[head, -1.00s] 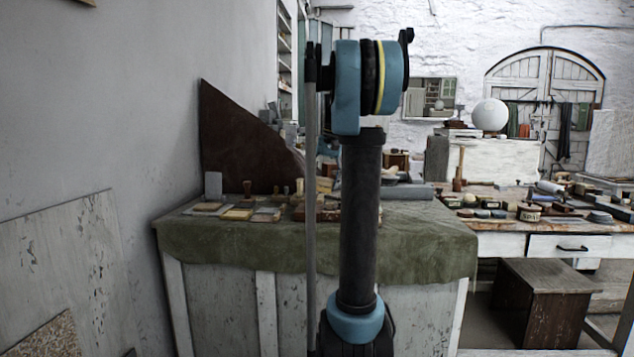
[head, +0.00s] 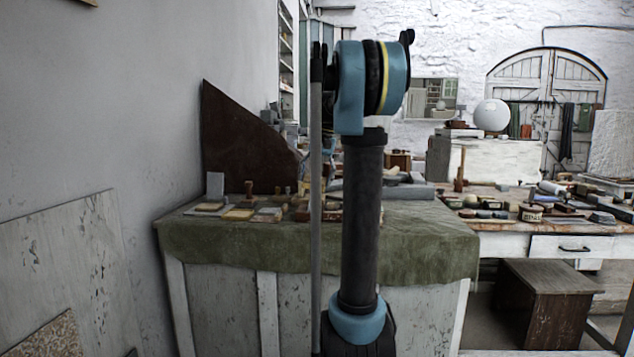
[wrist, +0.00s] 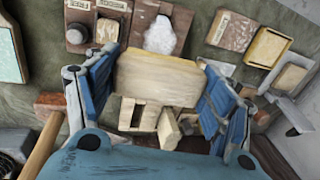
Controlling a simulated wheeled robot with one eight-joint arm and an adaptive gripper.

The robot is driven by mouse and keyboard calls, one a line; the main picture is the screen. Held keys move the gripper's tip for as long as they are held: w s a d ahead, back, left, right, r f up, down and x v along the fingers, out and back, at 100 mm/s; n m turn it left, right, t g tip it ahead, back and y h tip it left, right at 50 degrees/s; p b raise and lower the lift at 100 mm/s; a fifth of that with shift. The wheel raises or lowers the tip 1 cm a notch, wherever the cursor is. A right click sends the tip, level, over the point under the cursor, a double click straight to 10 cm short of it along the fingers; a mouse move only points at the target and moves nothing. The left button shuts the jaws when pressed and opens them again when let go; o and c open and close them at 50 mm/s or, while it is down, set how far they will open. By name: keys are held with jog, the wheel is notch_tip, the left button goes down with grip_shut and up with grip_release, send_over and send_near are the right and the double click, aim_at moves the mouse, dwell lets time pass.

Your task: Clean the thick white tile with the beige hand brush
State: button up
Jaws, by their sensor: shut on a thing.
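In the wrist view, my gripper (wrist: 159,62) has its blue fingers on either side of the beige hand brush (wrist: 158,80). It is shut on this pale, block-shaped piece and holds it over the green cloth-covered table. In the head view my arm hides the gripper and the brush.
Labelled blocks (wrist: 232,30), a yellow-framed block (wrist: 268,47) and a metal-edged piece (wrist: 290,78) lie to the right. A round-knobbed stamp (wrist: 76,35) lies to the left. The green-covered table (head: 230,240) stands near a wall, with a dark board (head: 240,140) behind.

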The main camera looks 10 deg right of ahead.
jog(key=shift+w+a+r, duration=0.1)
jog(key=shift+w+a, duration=0.1)
jog(key=shift+a, duration=0.5)
jog(key=shift+d, duration=0.1)
jog(key=shift+s+d+f, duration=0.15)
jog(key=shift+s+d, duration=0.05)
jog(key=shift+d, duration=0.45)
jog(key=shift+s+d+f, duration=0.1)
jog(key=shift+s+d, duration=0.1)
jog(key=shift+d, duration=0.5)
jog(key=shift+s+d+f, duration=0.15)
jog(key=shift+s+d, duration=0.05)
jog(key=shift+d, duration=0.45)
jog(key=shift+w+a+r, duration=0.3)
jog(key=shift+a+r, duration=0.6)
jog(key=shift+a, duration=0.05)
jog(key=shift+x, duration=0.75)
